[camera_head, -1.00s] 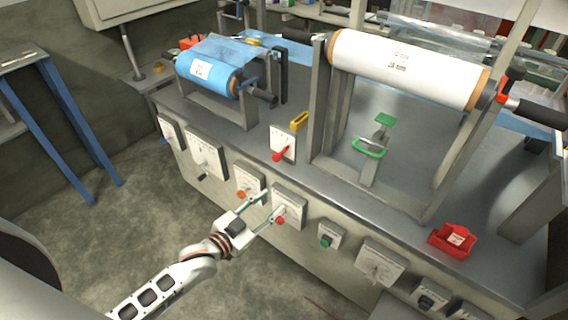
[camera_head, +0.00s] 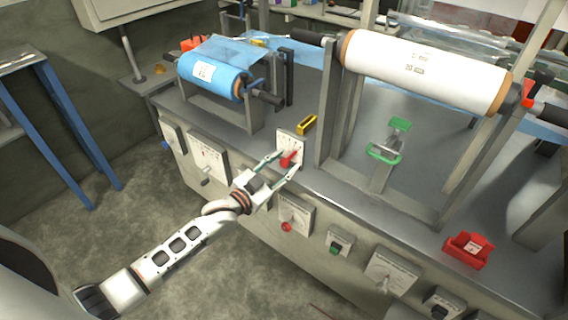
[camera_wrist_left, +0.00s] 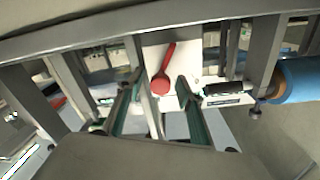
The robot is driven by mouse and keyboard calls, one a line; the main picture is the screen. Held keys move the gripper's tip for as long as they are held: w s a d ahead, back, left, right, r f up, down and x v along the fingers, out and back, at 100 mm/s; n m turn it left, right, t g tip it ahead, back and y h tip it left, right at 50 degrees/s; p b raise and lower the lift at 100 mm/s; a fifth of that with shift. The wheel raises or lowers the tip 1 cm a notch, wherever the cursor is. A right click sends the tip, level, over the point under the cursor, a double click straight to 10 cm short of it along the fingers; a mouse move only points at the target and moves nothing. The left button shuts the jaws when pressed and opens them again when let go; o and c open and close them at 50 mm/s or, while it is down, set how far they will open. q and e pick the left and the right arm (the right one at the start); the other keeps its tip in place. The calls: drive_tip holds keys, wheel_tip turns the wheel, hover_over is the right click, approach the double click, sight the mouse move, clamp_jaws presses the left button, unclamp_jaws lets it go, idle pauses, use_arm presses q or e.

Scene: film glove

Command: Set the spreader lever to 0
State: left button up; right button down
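A red lever (camera_head: 291,157) sits on a white scale plate (camera_head: 289,141) at the near edge of the grey bench; I take it for the spreader lever, but its markings are too small to read. My left gripper (camera_head: 287,161) is open, its two fingertips at the lever, one on each side of it in the picture. In the left wrist view the red lever (camera_wrist_left: 163,76) shows between and beyond the open fingers (camera_wrist_left: 158,92), with a gap to each; I cannot tell how near they are in depth. My right gripper is not in view.
A yellow-and-black block (camera_head: 307,124) lies just behind the plate. A blue film roll (camera_head: 215,76) stands left, a white roll (camera_head: 425,70) on its frame right. Below are panels with knobs, including a red one (camera_head: 287,227). A red tray (camera_head: 467,250) sits at the right.

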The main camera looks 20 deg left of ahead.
use_arm(q)
clamp_jaws()
